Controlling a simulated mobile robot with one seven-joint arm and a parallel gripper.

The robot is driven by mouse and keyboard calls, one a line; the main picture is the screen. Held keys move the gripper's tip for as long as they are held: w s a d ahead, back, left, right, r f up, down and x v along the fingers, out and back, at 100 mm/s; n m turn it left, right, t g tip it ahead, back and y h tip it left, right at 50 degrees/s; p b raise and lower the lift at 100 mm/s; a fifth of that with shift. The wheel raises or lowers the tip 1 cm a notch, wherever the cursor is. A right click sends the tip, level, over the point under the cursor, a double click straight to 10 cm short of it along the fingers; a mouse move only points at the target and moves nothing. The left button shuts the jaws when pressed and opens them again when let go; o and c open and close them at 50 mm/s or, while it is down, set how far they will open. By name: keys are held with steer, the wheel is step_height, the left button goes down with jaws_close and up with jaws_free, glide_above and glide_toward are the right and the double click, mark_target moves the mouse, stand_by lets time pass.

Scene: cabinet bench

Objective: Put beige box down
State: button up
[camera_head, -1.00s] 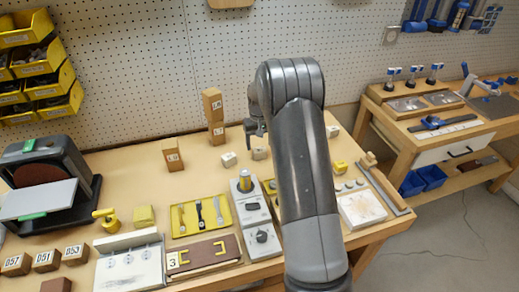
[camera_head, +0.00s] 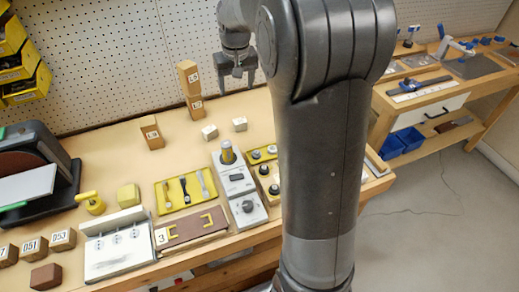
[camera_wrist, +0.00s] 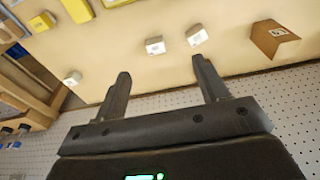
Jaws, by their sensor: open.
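Two small pale beige-white boxes, a left one (camera_head: 209,132) and a right one (camera_head: 240,124), stand apart on the wooden bench top (camera_head: 105,160). They also show in the wrist view, as a box (camera_wrist: 155,45) and another box (camera_wrist: 197,35) beyond the fingers. A third pale box (camera_wrist: 73,78) lies further left there; my arm probably hides it in the head view. I cannot tell which is the beige box. My gripper (camera_head: 238,84) is open above the back of the bench. In the wrist view my gripper (camera_wrist: 161,72) has nothing between its fingers.
A stack of wooden blocks (camera_head: 190,90) and a single block (camera_head: 151,132) stand behind and left. A yellow tray (camera_head: 176,207), a grey device (camera_head: 241,190) and a sander (camera_head: 35,170) occupy the front and left. Pegboard (camera_head: 120,50) rises behind.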

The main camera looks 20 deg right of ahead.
steer(key=s+a+r+t, duration=0.1)
steer(key=s+a+r, duration=0.15)
steer(key=s, duration=0.45)
steer(key=s+a+r+t, duration=0.1)
steer(key=s+r, duration=0.3)
steer(key=s, duration=0.3)
steer(key=s+a+f+t, duration=0.1)
steer(key=s+f+t, duration=0.1)
steer(key=s, duration=1.4)
steer(key=shift+a+f, duration=0.2)
steer(key=shift+f, duration=0.15)
steer(key=shift+c, duration=1.2)
